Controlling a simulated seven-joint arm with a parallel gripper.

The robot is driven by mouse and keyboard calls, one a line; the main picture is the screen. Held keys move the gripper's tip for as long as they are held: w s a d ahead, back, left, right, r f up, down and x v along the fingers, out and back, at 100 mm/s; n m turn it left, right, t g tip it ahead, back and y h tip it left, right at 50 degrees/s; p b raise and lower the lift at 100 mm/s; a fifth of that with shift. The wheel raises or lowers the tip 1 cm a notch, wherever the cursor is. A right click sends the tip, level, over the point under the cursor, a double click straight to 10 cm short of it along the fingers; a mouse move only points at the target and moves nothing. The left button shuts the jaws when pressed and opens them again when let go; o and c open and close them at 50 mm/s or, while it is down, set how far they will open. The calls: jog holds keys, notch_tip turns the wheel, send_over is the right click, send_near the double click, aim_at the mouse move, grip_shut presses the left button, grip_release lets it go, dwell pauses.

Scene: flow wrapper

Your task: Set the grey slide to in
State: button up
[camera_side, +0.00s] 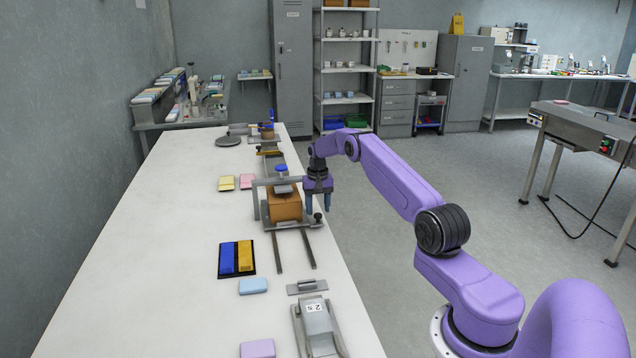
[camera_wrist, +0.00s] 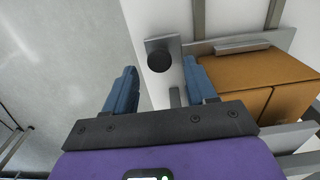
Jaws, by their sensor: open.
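A grey sliding frame (camera_side: 291,226) sits across two dark rails on the white bench and carries an orange-brown block (camera_side: 284,205). A small black knob (camera_side: 318,216) stands at its right end. In the wrist view the black knob (camera_wrist: 159,61) sits on a small grey plate (camera_wrist: 161,43), beside the brown block (camera_wrist: 250,72). My gripper (camera_side: 318,204), with blue fingers, points down just above the knob. In the wrist view my gripper (camera_wrist: 161,68) is open and empty, its fingertips on either side of the knob. I cannot tell the fingertip height exactly.
The rails (camera_side: 307,250) run forward from the frame. A blue-and-yellow tray (camera_side: 222,270), a light blue block (camera_side: 253,287), a grey plate with a handle (camera_side: 307,287) and a grey labelled unit (camera_side: 318,325) lie nearer. Pink and yellow pads (camera_side: 226,184) lie left. The bench's left side is clear.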

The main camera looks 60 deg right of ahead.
notch_tip(320, 180, up, 16)
dwell(0.4)
dwell(0.3)
